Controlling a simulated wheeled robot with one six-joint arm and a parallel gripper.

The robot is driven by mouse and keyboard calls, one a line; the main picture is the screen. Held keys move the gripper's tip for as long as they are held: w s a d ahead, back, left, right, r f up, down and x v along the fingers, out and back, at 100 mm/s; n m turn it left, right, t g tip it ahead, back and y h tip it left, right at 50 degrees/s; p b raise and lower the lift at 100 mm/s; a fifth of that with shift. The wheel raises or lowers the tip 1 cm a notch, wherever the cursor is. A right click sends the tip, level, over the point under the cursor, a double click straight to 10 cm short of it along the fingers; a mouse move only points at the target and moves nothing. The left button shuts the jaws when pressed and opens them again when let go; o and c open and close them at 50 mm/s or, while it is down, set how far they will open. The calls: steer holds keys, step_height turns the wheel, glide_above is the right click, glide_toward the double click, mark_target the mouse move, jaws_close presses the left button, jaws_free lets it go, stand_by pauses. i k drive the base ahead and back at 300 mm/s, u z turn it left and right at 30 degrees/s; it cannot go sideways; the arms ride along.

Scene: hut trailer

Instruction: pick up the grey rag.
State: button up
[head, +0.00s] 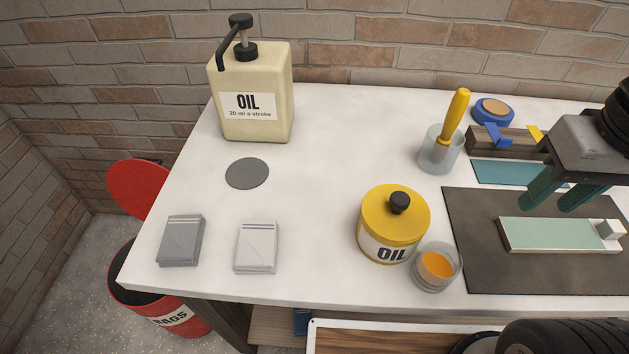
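The grey rag (181,241) lies folded flat near the front left corner of the white table (318,170). A white folded rag (257,247) lies just right of it, with a small gap between them. My gripper (558,193) is at the far right of the head view, above the dark mat, well away from the grey rag. Its two green fingers are apart, with nothing visible between them. Part of my gripper is cut off by the right edge.
A cream oil pump bottle (252,95) stands behind a grey disc (247,173). A yellow oil tin (393,225), a small orange-filled jar (436,267) and a cup with a yellow-handled tool (440,150) stand mid-table. A red rags bin (170,312) stands open below the left edge.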

mark_target(180, 246)
steer(key=u, duration=0.45)
steer(key=k, duration=1.1)
steer(key=u, duration=1.2)
steer(key=i, duration=1.15)
steer(key=z, duration=1.2)
steer(key=k, duration=1.15)
steer(key=u, duration=0.45)
steer(key=i, duration=0.65)
steer(key=u, duration=0.6)
